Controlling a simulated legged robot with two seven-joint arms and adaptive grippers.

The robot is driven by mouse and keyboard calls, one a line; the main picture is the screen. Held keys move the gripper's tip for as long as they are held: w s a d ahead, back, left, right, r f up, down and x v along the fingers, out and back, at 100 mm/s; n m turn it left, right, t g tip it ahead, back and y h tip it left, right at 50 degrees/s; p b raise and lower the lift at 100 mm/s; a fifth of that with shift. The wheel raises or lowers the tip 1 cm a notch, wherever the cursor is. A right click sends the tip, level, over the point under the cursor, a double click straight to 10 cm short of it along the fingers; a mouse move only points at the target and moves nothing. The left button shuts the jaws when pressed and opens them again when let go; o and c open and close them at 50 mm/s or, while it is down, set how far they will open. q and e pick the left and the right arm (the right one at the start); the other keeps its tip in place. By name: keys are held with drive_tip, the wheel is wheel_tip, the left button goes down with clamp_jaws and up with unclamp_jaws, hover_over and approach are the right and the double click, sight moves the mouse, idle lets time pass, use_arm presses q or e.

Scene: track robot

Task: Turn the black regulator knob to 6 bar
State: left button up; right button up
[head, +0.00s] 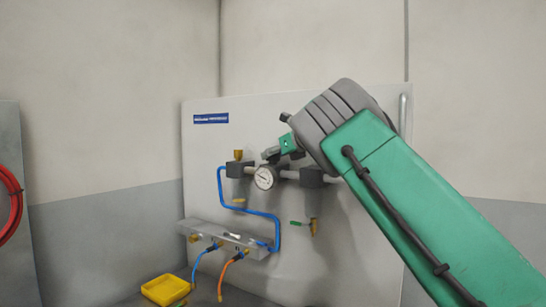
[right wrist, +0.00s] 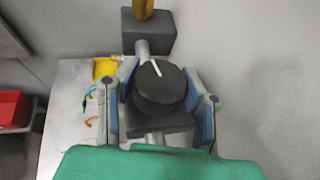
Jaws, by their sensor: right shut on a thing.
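The black regulator knob (right wrist: 160,88) shows in the right wrist view, round with a white pointer mark near its top edge. My right gripper (right wrist: 165,75) has its two blue-grey fingers on either side of the knob and is shut on it. In the head view my right gripper (head: 276,152) reaches the panel from the right and hides the knob. The round white pressure gauge (head: 265,177) is on the pipe just below and left of the gripper; its reading is too small to tell. My left gripper is in neither view.
The grey panel (head: 205,150) carries blue tubing (head: 222,190), a brass-topped block (head: 239,168) and a manifold (head: 215,235) with blue and orange hoses. A yellow tray (head: 165,290) lies at the lower left. A red hose (head: 12,200) hangs at the far left. A red box (right wrist: 14,108) shows in the wrist view.

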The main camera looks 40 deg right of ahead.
drive_tip(key=shift+a+m+h, duration=0.1)
drive_tip(key=shift+m+h, duration=0.3)
drive_tip(key=shift+h, duration=0.2)
drive_tip(key=shift+d+m+g+h+p, duration=0.2)
drive_tip(key=shift+m+g+h+p, duration=0.15)
drive_tip(key=shift+m+h, duration=0.7)
drive_tip(key=m+h+p, duration=0.1)
drive_tip(key=m+h, duration=0.1)
drive_tip(key=h, duration=0.1)
drive_tip(key=shift+a+r+m+g+p, duration=0.1)
drive_tip(key=shift+m+g+p, duration=0.15)
drive_tip(key=shift+g+p, duration=0.1)
drive_tip(key=shift+m+g+h, duration=0.5)
drive_tip(key=shift+m+h, duration=0.2)
drive_tip(key=shift+h, duration=0.15)
drive_tip(key=shift+m+g+h+p, duration=0.3)
drive_tip(key=shift+m+g+h, duration=0.2)
drive_tip(key=shift+m+h, duration=0.2)
drive_tip(key=m+g+h, duration=0.2)
drive_tip(key=m, duration=0.1)
drive_tip(key=shift+g, duration=0.3)
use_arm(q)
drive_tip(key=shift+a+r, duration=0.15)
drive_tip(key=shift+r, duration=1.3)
use_arm(e)
drive_tip(key=shift+m+g+h, duration=0.9)
drive_tip(key=shift+m+g, duration=1.5)
drive_tip(key=shift+g, duration=0.1)
drive_tip(key=shift+h, duration=0.3)
